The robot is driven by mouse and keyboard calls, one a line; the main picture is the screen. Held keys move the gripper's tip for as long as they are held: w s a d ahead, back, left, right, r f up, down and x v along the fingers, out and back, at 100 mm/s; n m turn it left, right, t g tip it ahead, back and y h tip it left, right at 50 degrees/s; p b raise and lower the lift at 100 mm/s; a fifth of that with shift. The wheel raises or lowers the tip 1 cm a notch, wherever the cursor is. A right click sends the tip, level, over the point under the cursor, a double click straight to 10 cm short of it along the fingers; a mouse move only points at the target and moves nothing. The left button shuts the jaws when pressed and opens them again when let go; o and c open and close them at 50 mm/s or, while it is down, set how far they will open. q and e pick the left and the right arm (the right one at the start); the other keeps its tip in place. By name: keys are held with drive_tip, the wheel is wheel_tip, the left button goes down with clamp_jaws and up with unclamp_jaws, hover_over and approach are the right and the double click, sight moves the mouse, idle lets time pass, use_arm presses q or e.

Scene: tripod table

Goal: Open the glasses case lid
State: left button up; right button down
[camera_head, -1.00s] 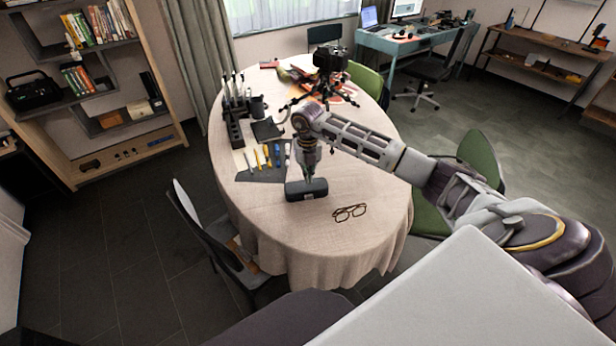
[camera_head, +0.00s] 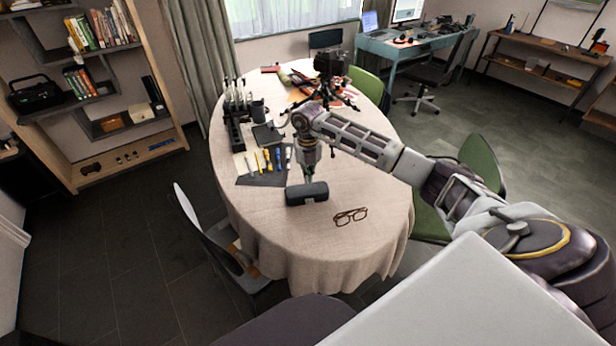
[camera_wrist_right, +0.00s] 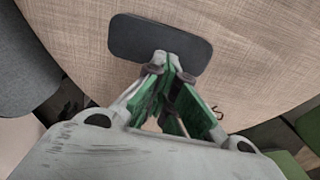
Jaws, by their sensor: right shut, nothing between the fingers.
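The dark glasses case (camera_head: 306,194) lies on the round table, and its lid looks closed. It also shows in the right wrist view (camera_wrist_right: 150,37) as a dark rounded rectangle. My right gripper (camera_head: 308,177) points down at the back edge of the case, its fingers shut and empty. In the right wrist view the fingertips (camera_wrist_right: 164,58) overlap the near edge of the case; I cannot tell whether they touch it. My left gripper is not in view.
Brown glasses (camera_head: 350,217) lie right of the case. A dark mat (camera_head: 262,180) with several tools lies behind left. A camera on a tripod (camera_head: 328,70) and a black rack (camera_head: 235,128) stand farther back. The cloth (camera_head: 300,245) in front of the case is clear.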

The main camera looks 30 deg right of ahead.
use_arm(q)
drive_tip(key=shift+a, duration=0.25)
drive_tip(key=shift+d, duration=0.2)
use_arm(e)
drive_tip(key=shift+w, duration=0.15)
drive_tip(key=shift+w+d+r, duration=0.2)
drive_tip(key=shift+w+r, duration=0.05)
drive_tip(key=shift+w, duration=0.2)
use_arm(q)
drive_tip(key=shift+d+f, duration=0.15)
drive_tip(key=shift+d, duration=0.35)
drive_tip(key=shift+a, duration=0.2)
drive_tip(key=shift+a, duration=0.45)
use_arm(e)
drive_tip(key=shift+w, duration=0.15)
drive_tip(key=shift+w+d+r, duration=0.1)
drive_tip(key=shift+w+d, duration=0.05)
drive_tip(key=shift+w, duration=0.05)
